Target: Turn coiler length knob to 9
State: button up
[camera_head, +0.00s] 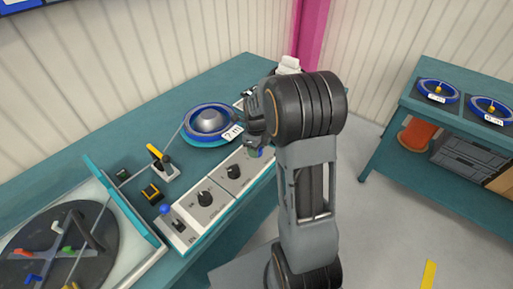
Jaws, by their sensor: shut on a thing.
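The coiler's control panel (222,193) is a pale strip along the front edge of the teal bench. Two black knobs show on it, a nearer knob (205,198) and a farther knob (234,171). Their scale marks are too small to read. My gripper (254,147) is low over the panel's far end, beyond both visible knobs. It is shut on a control there, mostly hidden by the gripper and arm; a small green-blue patch shows under the fingers. I cannot tell which control it is or its setting.
A blue cable reel (209,121) with a tag lies behind the panel. A yellow-handled lever (157,153) and a blue-topped joystick (166,211) stand left. A dark turntable (62,248) with coloured pegs is at lower left.

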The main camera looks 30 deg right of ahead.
dwell(0.3)
jog(key=o, duration=0.9)
notch_tip(320, 180, up, 14)
jog(key=shift+f+p, duration=0.1)
jog(key=shift+p, duration=0.25)
dwell(0.3)
